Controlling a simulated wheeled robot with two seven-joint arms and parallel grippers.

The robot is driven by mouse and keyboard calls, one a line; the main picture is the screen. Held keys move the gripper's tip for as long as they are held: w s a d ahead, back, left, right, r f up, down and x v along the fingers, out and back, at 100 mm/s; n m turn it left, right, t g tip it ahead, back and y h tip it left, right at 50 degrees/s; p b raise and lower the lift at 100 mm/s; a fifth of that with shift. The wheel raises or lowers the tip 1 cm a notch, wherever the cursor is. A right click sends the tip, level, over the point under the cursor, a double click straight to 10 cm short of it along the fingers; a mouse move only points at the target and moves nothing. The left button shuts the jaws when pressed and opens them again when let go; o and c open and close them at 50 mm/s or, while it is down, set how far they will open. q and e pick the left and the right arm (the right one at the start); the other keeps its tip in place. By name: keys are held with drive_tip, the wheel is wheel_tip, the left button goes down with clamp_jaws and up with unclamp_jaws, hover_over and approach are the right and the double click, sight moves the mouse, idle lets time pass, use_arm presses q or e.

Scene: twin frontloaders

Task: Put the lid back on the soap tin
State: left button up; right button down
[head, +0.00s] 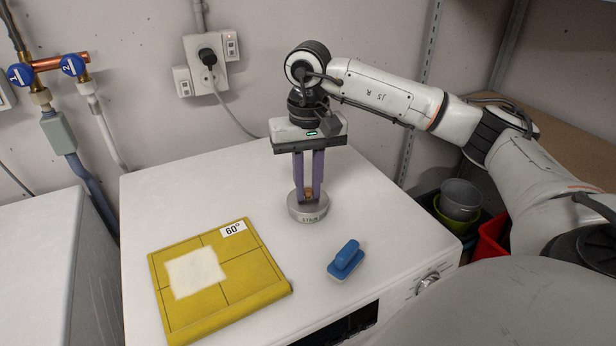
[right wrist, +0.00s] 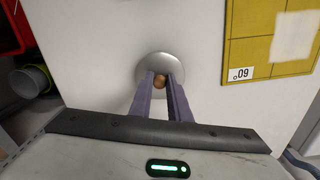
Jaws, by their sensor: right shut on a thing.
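The soap tin (head: 308,212) is a low, round grey metal tin with dark lettering on its side. It stands upright on the white machine top, right of the middle. Its round grey lid has a small copper-brown knob (head: 309,194). The lid also shows in the right wrist view (right wrist: 152,66) as a shiny disc. My right gripper (head: 309,193) points straight down over the tin, its purple fingers shut on the lid's knob. The lid looks level and in line with the tin; I cannot tell whether a small gap is between them. My left gripper is not in view.
A yellow folded mat (head: 215,312) with a white cloth (head: 195,272) lies at the front left. A blue-handled brush (head: 345,260) lies at the front right. The machine top (head: 170,205) is otherwise clear. A wall socket with a plug (head: 207,65) is behind.

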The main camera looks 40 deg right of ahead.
idle(0.3)
drive_tip(key=c, duration=1.1)
unclamp_jaws()
drive_tip(key=shift+r+p, duration=2.8)
drive_tip(key=shift+r, duration=0.75)
clamp_jaws()
drive_tip(key=shift+f, duration=0.25)
drive_tip(key=shift+f+b, duration=1.85)
drive_tip(key=shift+f, duration=0.55)
